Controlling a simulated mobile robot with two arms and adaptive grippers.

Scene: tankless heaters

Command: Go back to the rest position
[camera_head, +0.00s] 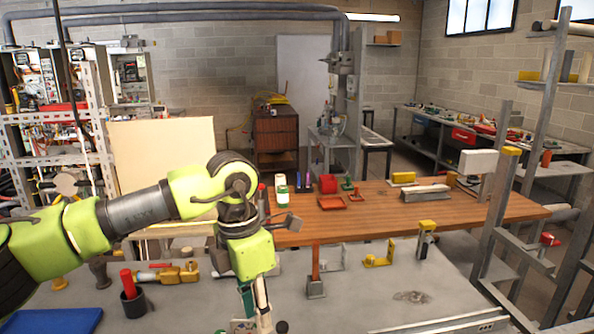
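My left arm comes in from the left, lime green and black. Its wrist bends down in the middle of the view, over the near grey worktop (365,299). My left gripper (256,312) points down near the bottom edge. Its fingers are small and partly cut off by the frame, so I cannot tell whether it is open or shut or holds something. My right gripper does not show.
A red-handled tool in a dark cup (132,298), yellow brass fittings (175,274) and a blue mat (55,321) lie at left. A wooden table (375,213) with red trays stands behind. A metal frame (495,215) rises at right.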

